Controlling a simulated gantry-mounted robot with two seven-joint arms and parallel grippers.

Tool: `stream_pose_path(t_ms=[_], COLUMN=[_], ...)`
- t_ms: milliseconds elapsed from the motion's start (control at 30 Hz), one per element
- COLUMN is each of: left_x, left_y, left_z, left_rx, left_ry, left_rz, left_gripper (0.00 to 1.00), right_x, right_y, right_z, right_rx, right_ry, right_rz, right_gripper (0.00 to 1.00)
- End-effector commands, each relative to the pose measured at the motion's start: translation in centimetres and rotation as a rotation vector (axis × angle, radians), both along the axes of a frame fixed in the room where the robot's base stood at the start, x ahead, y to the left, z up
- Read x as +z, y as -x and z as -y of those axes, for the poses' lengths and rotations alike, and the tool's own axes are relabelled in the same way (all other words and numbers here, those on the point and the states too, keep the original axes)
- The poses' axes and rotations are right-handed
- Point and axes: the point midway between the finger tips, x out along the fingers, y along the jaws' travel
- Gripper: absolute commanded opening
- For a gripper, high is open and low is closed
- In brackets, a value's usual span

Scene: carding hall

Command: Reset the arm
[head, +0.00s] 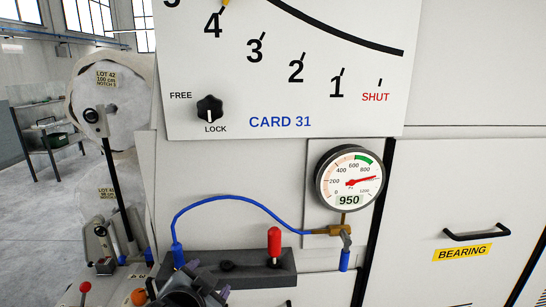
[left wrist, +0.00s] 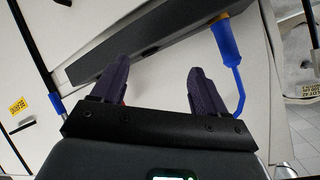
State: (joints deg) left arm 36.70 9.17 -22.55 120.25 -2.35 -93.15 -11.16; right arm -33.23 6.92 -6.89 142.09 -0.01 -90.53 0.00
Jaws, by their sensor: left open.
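My left gripper (head: 190,288) is at the bottom of the head view, just in front of a dark block (head: 284,280) on the machine front. In the left wrist view its two dark purple fingers (left wrist: 160,88) are spread apart with nothing between them. Beyond them the dark block (left wrist: 150,32) runs across the top of that view. My right gripper is in neither view.
A red handle (head: 274,242) stands up from the block. A blue hose (head: 235,200) loops from beside my left gripper to a brass fitting (head: 325,231) under a round gauge (head: 349,178) reading 950. A lock knob (head: 210,109) sits on the panel above.

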Motion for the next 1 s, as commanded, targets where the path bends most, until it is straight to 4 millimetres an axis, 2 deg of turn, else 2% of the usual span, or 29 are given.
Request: stream_pose_path(t_ms=[33,200,267,400,500,600,800,967,1000], left_x=[-3.6,-13.4,-16.6,-23.2,-26.9,-29.4,-32.5,-34.1,-32.3], left_y=[1.1,5.6,7.7,13.3,17.4,21.0,26.9,31.1,30.9], left_z=[-0.4,-2.1,-2.7,-4.4,-5.5,-6.4,-7.8,-8.8,-8.8], left_rx=[0.01,0.065,0.09,0.162,0.215,0.263,0.34,0.396,0.396], left_ry=[0.032,0.13,0.16,0.224,0.258,0.28,0.304,0.313,0.314], left_rz=[-0.06,-0.232,-0.292,-0.431,-0.52,-0.59,-0.697,-0.769,-0.763], left_gripper=[0.74,0.74,0.74,0.74,0.74,0.74,0.74,0.74,0.74], right_x=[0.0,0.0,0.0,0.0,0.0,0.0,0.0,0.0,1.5], right_y=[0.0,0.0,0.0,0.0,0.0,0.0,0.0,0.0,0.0], right_z=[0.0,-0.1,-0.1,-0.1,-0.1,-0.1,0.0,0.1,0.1], right_rx=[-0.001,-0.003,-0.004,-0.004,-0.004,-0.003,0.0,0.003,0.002], right_ry=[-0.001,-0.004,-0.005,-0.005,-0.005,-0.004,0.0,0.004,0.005], right_rz=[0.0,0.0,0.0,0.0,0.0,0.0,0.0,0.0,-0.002], right_gripper=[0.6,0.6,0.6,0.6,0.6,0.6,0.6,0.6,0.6])
